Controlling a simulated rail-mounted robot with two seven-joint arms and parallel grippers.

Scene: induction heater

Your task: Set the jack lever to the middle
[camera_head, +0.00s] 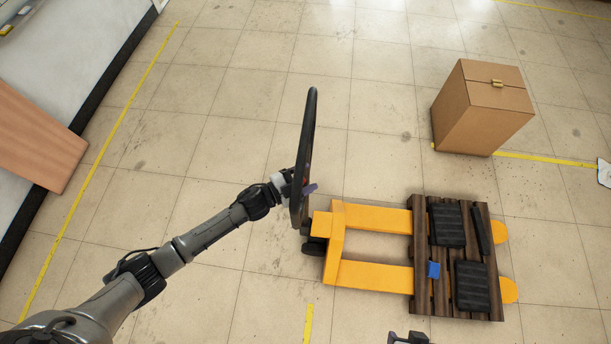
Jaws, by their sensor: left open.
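The yellow pallet jack (338,245) stands on the tiled floor with its forks pointing right under a wooden pallet. Its black handle loop (309,125) rises at the jack's left end and is seen nearly edge-on. My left gripper (306,187) is open at the lower part of the handle, and a purplish fingertip shows just right of the loop. The handle partly covers the gripper, so I cannot tell whether it touches the lever. The jack lever is too small and hidden to make out. A part of my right gripper (408,339) shows at the bottom edge.
The wooden pallet (420,258) carries black cases (472,285) and a small blue object (433,270). A cardboard box (467,115) stands at the upper right. A brown board (35,140) is at the left. The floor around the handle is clear.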

